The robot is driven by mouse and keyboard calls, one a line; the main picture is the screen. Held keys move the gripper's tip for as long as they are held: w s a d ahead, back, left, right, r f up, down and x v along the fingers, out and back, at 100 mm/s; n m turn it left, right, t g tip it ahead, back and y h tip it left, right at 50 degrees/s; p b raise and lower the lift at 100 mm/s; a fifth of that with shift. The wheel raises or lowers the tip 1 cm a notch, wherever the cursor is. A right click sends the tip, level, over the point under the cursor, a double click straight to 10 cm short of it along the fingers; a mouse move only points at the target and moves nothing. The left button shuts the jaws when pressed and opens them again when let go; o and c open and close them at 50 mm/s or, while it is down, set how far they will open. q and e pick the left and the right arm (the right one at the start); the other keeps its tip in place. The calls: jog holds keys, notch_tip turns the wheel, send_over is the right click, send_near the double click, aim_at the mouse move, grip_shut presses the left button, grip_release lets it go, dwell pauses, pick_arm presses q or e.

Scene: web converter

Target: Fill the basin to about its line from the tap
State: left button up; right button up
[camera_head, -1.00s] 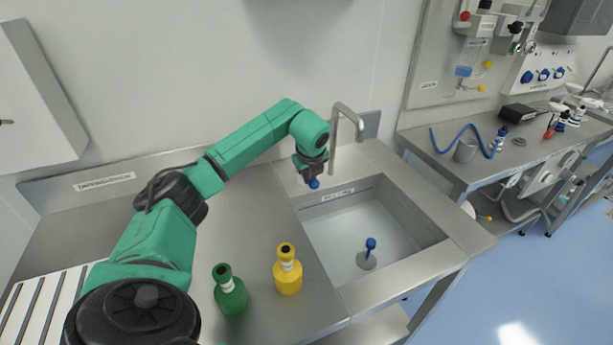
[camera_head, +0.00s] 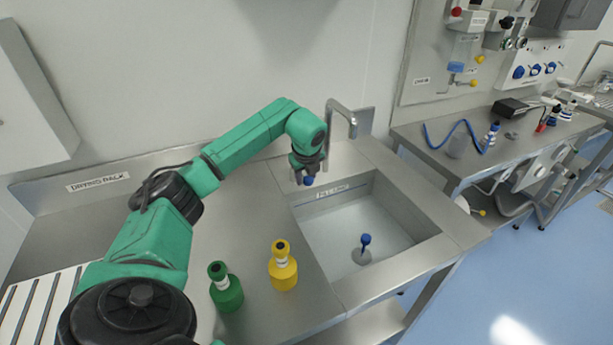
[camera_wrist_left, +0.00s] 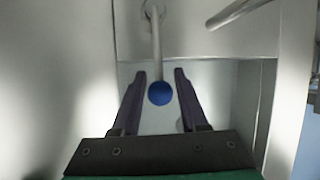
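The steel basin (camera_head: 418,208) is sunk in the counter, with a FILL LINE label (camera_head: 332,191) on its far wall. I cannot make out water in it. A grey stopper with a blue knob (camera_head: 365,241) is on its floor. The tap (camera_head: 331,125) rises behind the basin; no stream shows from its spout. My left gripper (camera_head: 306,170) is at the tap's lever, over the basin's far left edge. In the left wrist view its fingers (camera_wrist_left: 159,78) are apart, with the lever's blue ball (camera_wrist_left: 160,93) between them and gaps on both sides. My right gripper is not in view.
A green bottle (camera_head: 228,294) and a yellow bottle (camera_head: 284,272) stand left of the basin. A ribbed drying rack (camera_head: 40,310) lies at the lower left. A second bench (camera_head: 480,160) with a blue hose stands at the right.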

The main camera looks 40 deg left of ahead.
pick_arm(q)
jog(key=b+v, duration=0.2)
jog(key=v, duration=1.2)
jog(key=shift+r, duration=0.25)
jog(key=shift+s, duration=0.1)
